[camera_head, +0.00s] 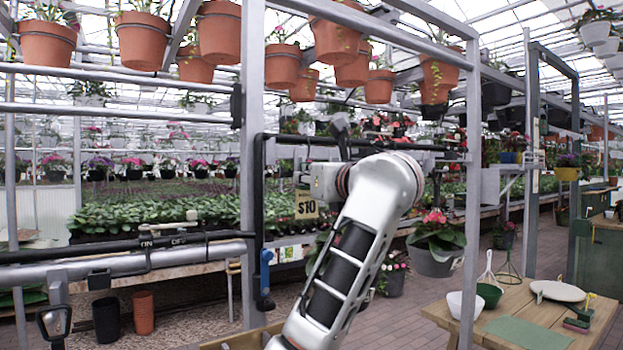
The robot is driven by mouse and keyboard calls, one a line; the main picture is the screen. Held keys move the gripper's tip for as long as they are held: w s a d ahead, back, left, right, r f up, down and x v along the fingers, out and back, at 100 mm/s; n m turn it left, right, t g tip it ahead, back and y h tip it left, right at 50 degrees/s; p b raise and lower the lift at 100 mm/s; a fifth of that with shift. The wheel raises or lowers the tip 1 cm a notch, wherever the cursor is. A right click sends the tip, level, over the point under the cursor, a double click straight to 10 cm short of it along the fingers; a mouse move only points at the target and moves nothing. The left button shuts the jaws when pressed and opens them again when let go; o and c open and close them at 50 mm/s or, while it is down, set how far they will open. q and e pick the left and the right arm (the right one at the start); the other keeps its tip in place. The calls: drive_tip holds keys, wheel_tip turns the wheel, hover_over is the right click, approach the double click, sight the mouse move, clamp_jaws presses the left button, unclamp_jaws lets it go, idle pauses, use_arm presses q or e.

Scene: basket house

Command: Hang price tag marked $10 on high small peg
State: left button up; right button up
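A price tag marked $10 (306,206), tan and dark with bold lettering, shows upright just left of my raised arm's wrist. A silver arm of mine rises from the bottom centre, apparently my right arm; its wrist is near the tag, but its fingers are hidden or too small to make out. I cannot tell whether the tag is held or hanging. A black rack frame (259,190) stands behind it; its pegs, including the high small one, cannot be told apart.
A grey metal post (252,100) stands beside the rack. Terracotta pots (141,40) hang overhead. A pink-flowered pot (435,240) is right of my arm. A wooden table (520,300) with bowls stands lower right. A grey pipe (130,264) crosses at left.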

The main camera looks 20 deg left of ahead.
use_arm(q)
drive_tip(key=shift+a+f, duration=0.1)
drive_tip(key=shift+f, duration=0.25)
idle(0.3)
drive_tip(key=shift+w+f, duration=0.1)
drive_tip(key=shift+f, duration=0.1)
idle(0.3)
drive_tip(key=o, duration=0.9)
drive_tip(key=shift+r, duration=0.1)
wheel_tip(320, 180, up, 10)
